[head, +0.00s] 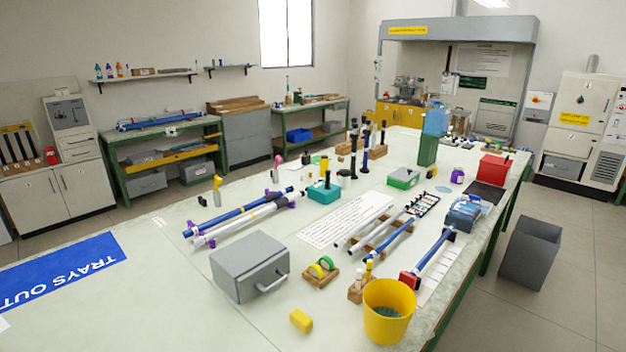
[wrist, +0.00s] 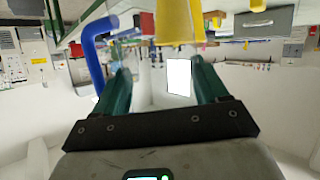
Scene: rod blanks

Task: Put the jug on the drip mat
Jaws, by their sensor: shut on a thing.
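My gripper (wrist: 160,72) shows only in the wrist view, where the picture is upside down and its two green fingers point up. A bent blue bar (wrist: 97,48), like a jug's handle, is close to the camera at the left finger and partly behind it. I take it for part of the held jug; the jug's body is not clear. In the head view, a dark flat mat (head: 485,196) lies near the table's far right edge, in front of a red box. It may be the drip mat. Nothing shows standing on it.
A yellow bucket (head: 388,312) stands at the near right of the table (head: 215,325), by a grey box (head: 250,268) and a yellow block (head: 301,321). Rods lie across the middle. A green stand with a blue container (head: 435,122) is behind. The near left is mostly clear.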

